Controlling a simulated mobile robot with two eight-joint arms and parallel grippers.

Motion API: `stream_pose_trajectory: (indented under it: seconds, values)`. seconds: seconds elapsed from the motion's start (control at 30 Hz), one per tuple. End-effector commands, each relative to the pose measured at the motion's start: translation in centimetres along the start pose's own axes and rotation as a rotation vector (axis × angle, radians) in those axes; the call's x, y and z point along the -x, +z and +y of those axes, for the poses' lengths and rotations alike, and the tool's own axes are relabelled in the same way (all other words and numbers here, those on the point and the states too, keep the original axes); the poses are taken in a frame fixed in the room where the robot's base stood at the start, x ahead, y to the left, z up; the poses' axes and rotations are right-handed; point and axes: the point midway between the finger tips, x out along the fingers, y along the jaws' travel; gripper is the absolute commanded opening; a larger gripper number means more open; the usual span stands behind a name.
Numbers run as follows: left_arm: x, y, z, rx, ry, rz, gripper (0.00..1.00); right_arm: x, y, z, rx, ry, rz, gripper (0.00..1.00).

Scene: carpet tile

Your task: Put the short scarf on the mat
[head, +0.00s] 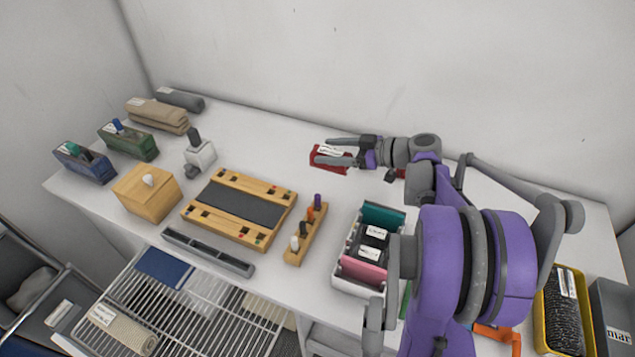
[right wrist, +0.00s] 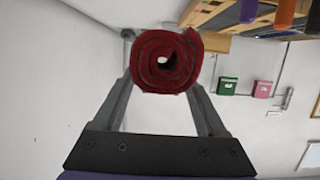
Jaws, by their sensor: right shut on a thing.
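A dark red rolled cloth (head: 324,164) with a white label, which looks like the short scarf, is between the fingers of my right gripper (head: 342,150). In the right wrist view the red roll (right wrist: 150,78) shows end-on as a spiral, with a finger on each side. My right gripper (right wrist: 165,85) is shut on it, over the back middle of the table; its height above the top is hard to tell. A dark grey mat (head: 238,204) lies in a light wooden frame (head: 216,229), left of the gripper, and is bare. My left gripper is not in view.
A wooden rack with coloured pegs (head: 297,258) and a white box of coloured cloths (head: 350,291) stand in front of the gripper. A wooden box (head: 147,190), hand planes (head: 127,143) and rolled cloths (head: 157,117) stand left.

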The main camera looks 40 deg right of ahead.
Motion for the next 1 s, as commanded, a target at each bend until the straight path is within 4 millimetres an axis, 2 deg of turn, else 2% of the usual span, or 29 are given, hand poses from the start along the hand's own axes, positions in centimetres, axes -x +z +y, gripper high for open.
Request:
stream_pose_trajectory:
  seconds: [0.13,0.4,0.57,0.73,0.83,1.0]
  values:
    - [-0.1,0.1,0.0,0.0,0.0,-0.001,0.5,-0.2,0.7,0.0,0.0,-0.001,0.0,0.11]
    - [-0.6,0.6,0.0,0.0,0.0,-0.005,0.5,-1.6,5.2,-0.1,0.0,-0.001,0.0,0.11]
    - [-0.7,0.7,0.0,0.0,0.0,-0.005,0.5,-2.0,6.6,0.0,0.0,-0.001,0.0,0.11]
    - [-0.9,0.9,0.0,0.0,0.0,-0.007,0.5,-2.8,8.9,0.0,0.0,0.0,0.0,0.11]
    - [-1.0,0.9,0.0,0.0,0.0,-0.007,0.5,-3.0,9.6,0.0,0.0,0.0,0.0,0.11]
    - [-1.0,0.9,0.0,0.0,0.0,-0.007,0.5,-3.0,9.6,0.0,0.0,0.0,0.0,0.11]
